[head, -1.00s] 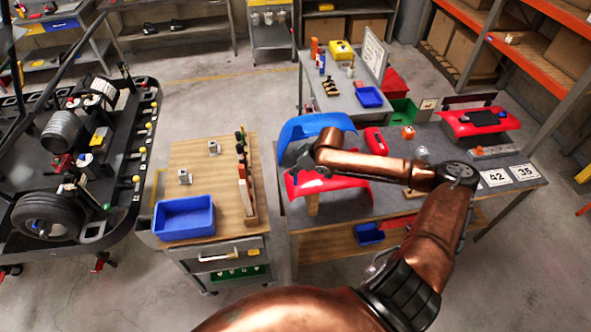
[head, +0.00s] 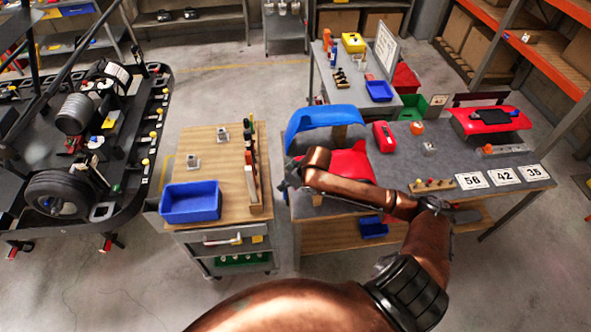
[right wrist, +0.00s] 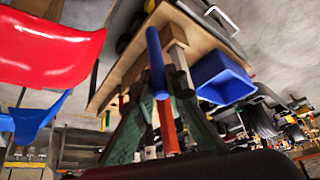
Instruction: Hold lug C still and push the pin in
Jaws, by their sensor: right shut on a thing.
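My right gripper (head: 287,181) is over the gap between the wooden-topped cart and the grey bench, beside the red curved panel. In the right wrist view its dark fingers (right wrist: 160,108) are shut on a slim rod (right wrist: 155,60) with blue and orange-red parts. I cannot tell whether this rod is the pin. Two small metal blocks (head: 193,161) (head: 221,134) stand on the cart; no letter is readable, so I cannot tell which thing is lug C. My left gripper is not in view.
The wooden-topped cart (head: 200,146) carries a blue bin (head: 190,202) and an upright tool rack (head: 251,165). On the grey bench are a blue panel (head: 322,122), a red panel (head: 348,164) and number cards (head: 503,176). A kart (head: 85,150) stands left; floor between is clear.

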